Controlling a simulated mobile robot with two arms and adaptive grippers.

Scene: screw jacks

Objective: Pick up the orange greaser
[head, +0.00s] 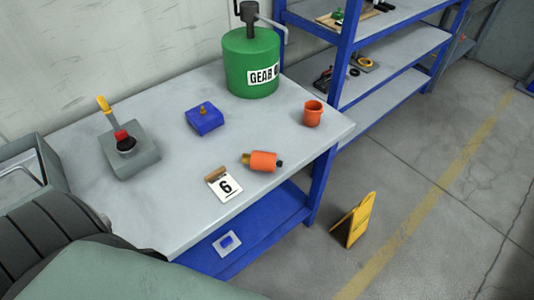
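An orange cylinder (263,161), which looks like the greaser, lies on its side on the grey workbench top (180,195). It has a yellowish fitting at its left end and a dark cap at its right end. It is near the front edge, right of a white card marked 6 (226,187). An orange cup (313,113) stands upright farther back, near the right edge. Neither of my grippers is in view.
A green drum (251,65) with a pump stands at the back. A blue block (205,119) and a grey box with a brush (133,150) stand on the bench. Blue shelving (400,60) is behind right. A yellow floor sign (358,222) stands right of the bench.

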